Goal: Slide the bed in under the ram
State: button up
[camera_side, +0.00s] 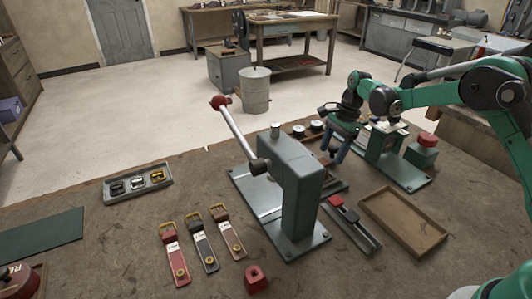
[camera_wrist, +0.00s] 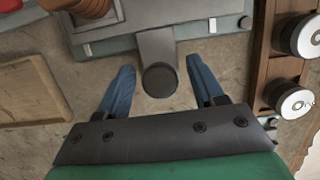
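A green machine (camera_side: 381,148) on a green base plate stands at the right in the side view, partly behind my arm. In the wrist view a grey plate (camera_wrist: 195,12) shows at the top, with a grey tab (camera_wrist: 155,45) reaching from it to a dark round knob (camera_wrist: 159,80). I take these as the bed and its handle, but cannot be sure. My gripper (camera_side: 338,146) points down at the machine's near left side. Its blue fingers are open, one on each side of the knob, with gaps to both. The ram cannot be made out clearly.
A wooden rack with white spools (camera_wrist: 295,103) stands close at right in the wrist view. A wooden tray (camera_side: 410,238) lies in front of the machine. A green lever press (camera_side: 300,185) stands left of my gripper; a red-topped block (camera_side: 425,150) is at the right.

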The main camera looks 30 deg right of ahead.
jog(key=c, duration=0.6)
jog(key=shift+a, duration=4.05)
jog(key=shift+a, duration=2)
jog(key=o, duration=0.7)
